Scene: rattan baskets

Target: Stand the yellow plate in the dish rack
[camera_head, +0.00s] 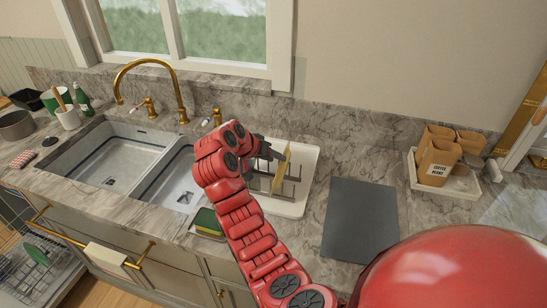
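The yellow plate (281,173) shows almost edge-on as a thin upright strip among the prongs of the dish rack. The dish rack (299,201) is a pale tray with dark prongs on the counter, right of the sink. My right gripper (271,152) is at the upper left side of the plate, with its dark fingers close to or touching it. My wrist hides part of the fingers and the rack's left side, so I cannot tell whether they are shut on the plate. My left gripper is not in view.
A double sink (105,160) with a brass faucet (180,95) lies left of the rack. A sponge (207,222) sits at the front. A dark grey board (360,220) lies to the right. Paper bags (438,160) stand in a white tray farther right. An open dishwasher (35,265) is at lower left.

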